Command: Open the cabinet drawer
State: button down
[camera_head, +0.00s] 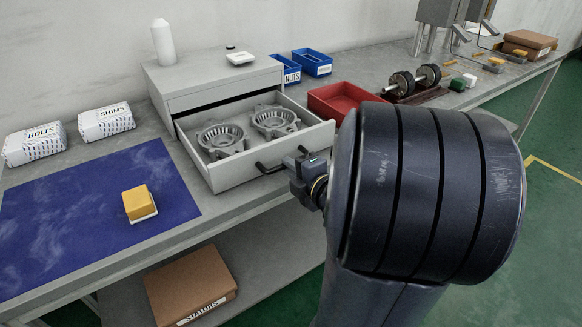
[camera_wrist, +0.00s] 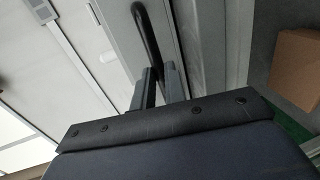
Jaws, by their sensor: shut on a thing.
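The grey cabinet (camera_head: 205,78) stands on the workbench against the wall. Its drawer (camera_head: 232,176) is pulled well out, and two metal alternator housings (camera_head: 222,138) lie inside it. A dark bar handle (camera_head: 270,168) is on the drawer front. My gripper (camera_head: 296,168) is at the right part of this handle, partly hidden by my arm. In the wrist view the dark handle (camera_wrist: 146,38) runs down between the two fingers (camera_wrist: 160,82), which are shut on it.
A red bin (camera_head: 345,98) and blue bins (camera_head: 312,62) stand right of the cabinet. A blue mat (camera_head: 90,215) with a yellow-topped block (camera_head: 139,203) and white packs (camera_head: 106,121) are to the left. A cardboard box (camera_head: 190,283) sits on the shelf below.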

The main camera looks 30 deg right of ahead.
jog(key=c, duration=1.5)
grip_release()
jog(key=shift+o, duration=0.2)
jog(key=shift+s, duration=0.1)
jog(key=p+v, duration=0.1)
jog(key=v, duration=0.9)
jog(key=shift+s+p, duration=0.25)
jog(key=shift+p, duration=0.15)
jog(key=shift+w, duration=0.15)
jog(key=b+x, duration=0.1)
jog(key=x, duration=0.9)
jog(key=shift+w+b, duration=0.25)
jog(key=shift+b, duration=0.15)
